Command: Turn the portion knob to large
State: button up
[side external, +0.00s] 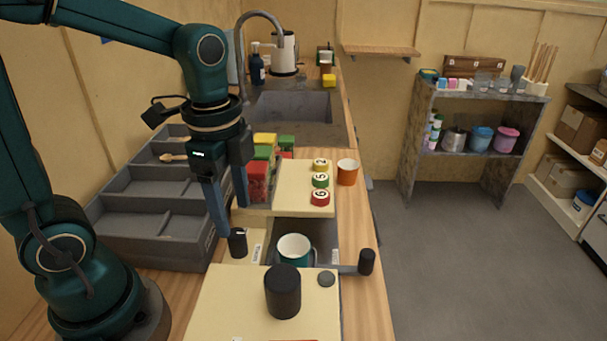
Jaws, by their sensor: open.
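A small black knob (238,243) with a pale mark on it stands at the left of the cream machine, next to a white label (256,253) too small to read. My gripper (231,213) points down just above this knob. Its two blue fingers are apart, with nothing seen between them. A larger black cylinder (283,291) stands upright on the cream front panel (220,305), beside a flat grey disc (327,279). I cannot read which part is marked as the portion knob or its setting. Whether a finger touches the small knob is unclear.
A teal cup (294,249) stands in the machine's recess, with a black-ended handle (367,262) to its right. Numbered round pieces (320,180) sit on the raised cream top behind, near an orange cup (347,172). Red containers (257,182) stand close behind my gripper; a grey tray (150,232) is left.

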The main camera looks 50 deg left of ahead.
aim_at(236, 233)
jog(key=shift+f, duration=2.9)
grip_shut()
